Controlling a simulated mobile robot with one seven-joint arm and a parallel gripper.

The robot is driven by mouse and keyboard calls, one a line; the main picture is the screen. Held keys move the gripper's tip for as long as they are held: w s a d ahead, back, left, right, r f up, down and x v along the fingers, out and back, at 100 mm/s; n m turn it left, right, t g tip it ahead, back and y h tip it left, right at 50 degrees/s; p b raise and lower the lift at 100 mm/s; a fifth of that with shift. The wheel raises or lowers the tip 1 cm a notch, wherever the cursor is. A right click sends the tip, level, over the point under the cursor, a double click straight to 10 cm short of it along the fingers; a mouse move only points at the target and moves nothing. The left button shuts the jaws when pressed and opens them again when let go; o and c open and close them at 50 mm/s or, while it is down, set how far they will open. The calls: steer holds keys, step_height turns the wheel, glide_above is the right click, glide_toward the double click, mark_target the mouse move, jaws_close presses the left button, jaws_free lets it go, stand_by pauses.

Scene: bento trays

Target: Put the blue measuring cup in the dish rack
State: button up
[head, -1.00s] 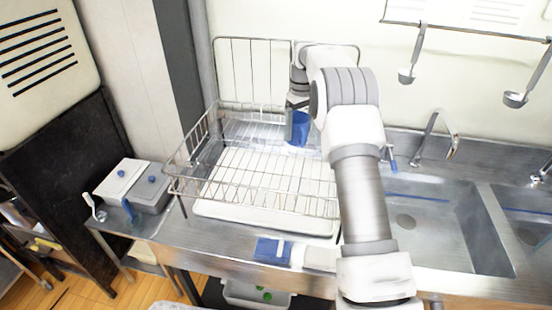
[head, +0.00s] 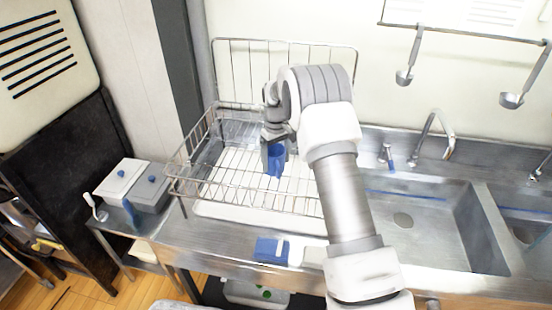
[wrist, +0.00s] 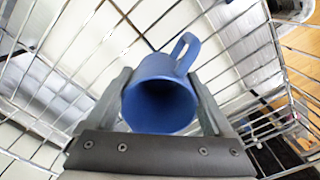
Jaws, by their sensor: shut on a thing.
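The blue measuring cup (head: 276,160) is in my gripper (head: 272,150), over the inside of the wire dish rack (head: 250,196). In the wrist view the cup (wrist: 160,98) sits between the two fingers of my gripper (wrist: 165,100), with its open mouth toward the camera and its handle pointing up and right. The fingers are shut on the cup's sides. The rack's wires (wrist: 250,52) show behind and around the cup. I cannot tell whether the cup touches the rack floor.
A sink (head: 425,225) with a faucet (head: 434,135) lies to the right. Ladles (head: 408,65) hang from a rail on the back wall. A blue and white item (head: 271,250) lies on the counter front. Grey boxes (head: 123,181) stand at left. The visible rack floor is bare.

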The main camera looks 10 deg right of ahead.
steer(key=shift+f, duration=0.1)
steer(key=o, duration=1.5)
